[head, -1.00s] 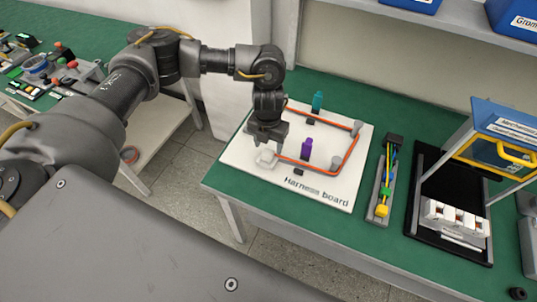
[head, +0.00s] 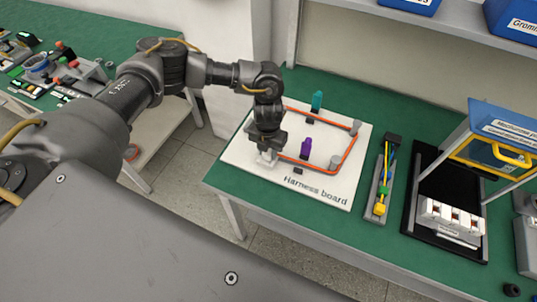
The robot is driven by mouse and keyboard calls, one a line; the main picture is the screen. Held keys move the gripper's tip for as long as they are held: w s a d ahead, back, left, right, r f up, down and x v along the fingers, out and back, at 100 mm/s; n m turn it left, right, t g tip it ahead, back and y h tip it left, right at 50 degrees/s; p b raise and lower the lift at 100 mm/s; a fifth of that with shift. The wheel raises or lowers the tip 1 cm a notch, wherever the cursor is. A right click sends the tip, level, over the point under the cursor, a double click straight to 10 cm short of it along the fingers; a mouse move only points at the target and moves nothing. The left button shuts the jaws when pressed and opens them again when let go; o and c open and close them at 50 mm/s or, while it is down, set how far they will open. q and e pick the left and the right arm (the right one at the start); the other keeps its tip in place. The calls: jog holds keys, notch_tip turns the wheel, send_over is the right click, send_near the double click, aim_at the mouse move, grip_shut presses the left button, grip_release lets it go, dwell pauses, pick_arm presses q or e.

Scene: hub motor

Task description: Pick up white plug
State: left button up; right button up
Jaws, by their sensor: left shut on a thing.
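The white plug (head: 266,157) is at the left front part of the white harness board (head: 240,155), at the near end of the orange cable loop. My left gripper (head: 267,149) points down over it and is shut on it, hiding its upper part. I cannot tell whether the plug touches the board. My right gripper is not in view.
On the board stand a purple plug (head: 307,145), a teal plug (head: 317,100) and grey posts along the orange cable (head: 347,150). To the right are a grey holder with coloured wires (head: 382,190) and a black fixture (head: 412,225) with white parts. Green table (head: 285,215) shows in front.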

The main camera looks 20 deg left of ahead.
pick_arm(q)
jog(key=shift+r, duration=0.45)
notch_tip(320, 180, up, 2)
jog(key=shift+r+b, duration=0.2)
jog(key=shift+b, duration=0.15)
jog(key=s+d+r+b, duration=0.2)
jog(key=s+d+r, duration=0.3)
jog(key=s+r, duration=0.4)
jog(key=s, duration=0.4)
jog(key=shift+d+r+b, duration=0.2)
jog(key=shift+r+b, duration=0.15)
jog(key=w+d+f+b, duration=0.1)
jog(key=w+d+b, duration=0.3)
jog(key=w+d, duration=0.4)
jog(key=d, duration=0.2)
jog(key=shift+w+d, duration=0.25)
jog(key=shift+d, duration=0.1)
